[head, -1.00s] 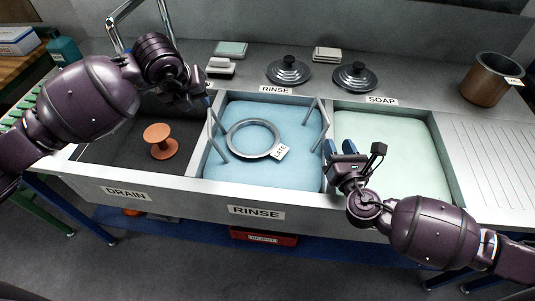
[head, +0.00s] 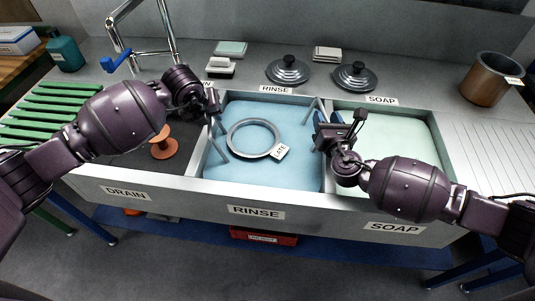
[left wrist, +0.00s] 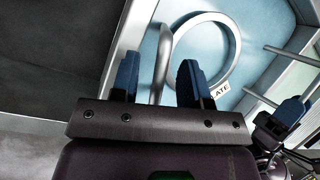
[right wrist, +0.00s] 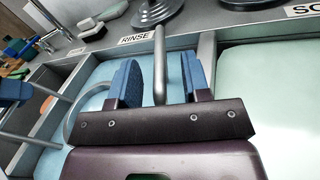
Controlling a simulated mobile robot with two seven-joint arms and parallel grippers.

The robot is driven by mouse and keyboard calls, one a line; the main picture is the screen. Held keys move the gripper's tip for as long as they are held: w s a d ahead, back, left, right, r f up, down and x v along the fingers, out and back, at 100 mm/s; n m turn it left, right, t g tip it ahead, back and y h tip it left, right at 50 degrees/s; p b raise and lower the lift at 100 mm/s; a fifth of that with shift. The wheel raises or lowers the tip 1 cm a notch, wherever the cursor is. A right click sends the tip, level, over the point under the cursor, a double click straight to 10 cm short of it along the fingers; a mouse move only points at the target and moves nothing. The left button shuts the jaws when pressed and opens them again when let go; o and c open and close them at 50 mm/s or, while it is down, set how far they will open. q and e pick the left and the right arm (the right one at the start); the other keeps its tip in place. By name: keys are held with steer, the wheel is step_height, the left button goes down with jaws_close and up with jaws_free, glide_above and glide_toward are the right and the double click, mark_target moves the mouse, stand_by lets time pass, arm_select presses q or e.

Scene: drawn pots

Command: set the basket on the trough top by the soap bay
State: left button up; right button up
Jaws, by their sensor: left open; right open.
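The basket shows as a grey ring (head: 253,138) with a paper tag and slanted grey bars like handles on its left and right, in the blue water of the rinse bay (head: 240,178). Its body under the water is hidden. My left gripper (head: 216,112) is open at the left bar; the bar (left wrist: 161,62) stands between its blue fingers in the left wrist view. My right gripper (head: 321,126) is open at the right bar; that bar (right wrist: 160,65) stands between its fingers in the right wrist view. The soap bay (head: 395,140) holds pale green water, with the trough top (head: 410,103) behind it.
Two dark lids (head: 288,70) lie behind the bays. A copper pot (head: 487,80) stands at the back right, with a ribbed drainboard (head: 490,150) in front. An orange spool (head: 163,145) is in the drain bay. A tap (head: 140,50) rises at the back left.

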arm_select(q)
steer(key=shift+w+f, duration=0.2)
steer(key=shift+f, duration=0.2)
arm_select(e)
steer(key=shift+w+a, duration=0.1)
steer(key=shift+w, duration=0.3)
arm_select(q)
jaws_close()
arm_select(e)
jaws_close()
arm_select(q)
steer(key=shift+r, duration=0.1)
arm_select(e)
steer(key=shift+r, duration=0.1)
